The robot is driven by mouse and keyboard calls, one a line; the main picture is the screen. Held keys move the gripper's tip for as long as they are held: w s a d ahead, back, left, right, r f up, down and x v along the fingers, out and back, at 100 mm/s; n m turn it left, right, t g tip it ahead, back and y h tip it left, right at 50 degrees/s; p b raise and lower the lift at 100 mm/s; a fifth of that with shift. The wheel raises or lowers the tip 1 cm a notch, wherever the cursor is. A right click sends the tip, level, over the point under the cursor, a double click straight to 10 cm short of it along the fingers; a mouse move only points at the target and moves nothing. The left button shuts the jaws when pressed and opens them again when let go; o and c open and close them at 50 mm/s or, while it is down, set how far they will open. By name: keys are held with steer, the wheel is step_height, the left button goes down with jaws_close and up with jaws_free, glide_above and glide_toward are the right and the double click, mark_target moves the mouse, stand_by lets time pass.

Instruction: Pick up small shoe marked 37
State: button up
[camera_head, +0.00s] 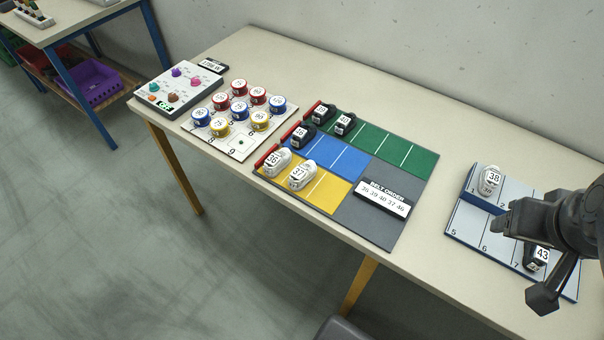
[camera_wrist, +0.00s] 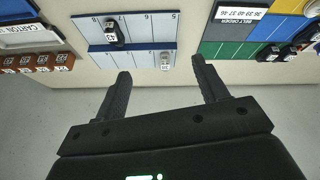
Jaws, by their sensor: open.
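The small white shoe marked 37 (camera_head: 301,175) sits on the yellow section of the coloured sorting mat (camera_head: 420,160) in the head view. A similar white shoe (camera_head: 276,162) stands just left of it, its number less clear. My gripper (camera_wrist: 160,70) is open and empty, with its two dark fingers spread in the wrist view. It hangs over the right end of the table, far to the right of the shoe marked 37.
Under my arm, a numbered grey-blue board (camera_head: 465,222) holds a white shoe marked 38 (camera_head: 490,180) and a black shoe marked 43 (camera_head: 537,257). Black shoes (camera_head: 344,124) stand on the green and blue sections. A belt order sign (camera_head: 383,198) lies on the mat. Round tins (camera_head: 238,88) stand farther left.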

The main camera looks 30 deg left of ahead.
steer(key=w+a+f+n, duration=0.1)
steer(key=w+a+n, duration=0.6)
steer(key=a+n, duration=0.35)
steer(key=n, duration=2.2)
glide_toward(301, 169)
steer(key=shift+w+a+r+g, duration=0.2)
steer(key=shift+w+a+g, duration=0.15)
steer(key=shift+w, duration=0.25)
steer(key=shift+n, duration=0.25)
steer(key=x, duration=0.4)
steer(key=shift+f, duration=0.3)
steer(key=shift+d+x, duration=0.2)
steer(key=shift+x, duration=1.35)
steer(key=shift+d+x, duration=0.2)
steer(key=shift+x, duration=1.3)
steer(key=shift+s+f, duration=0.1)
steer(key=shift+s, duration=0.05)
steer(key=c, duration=1.1)
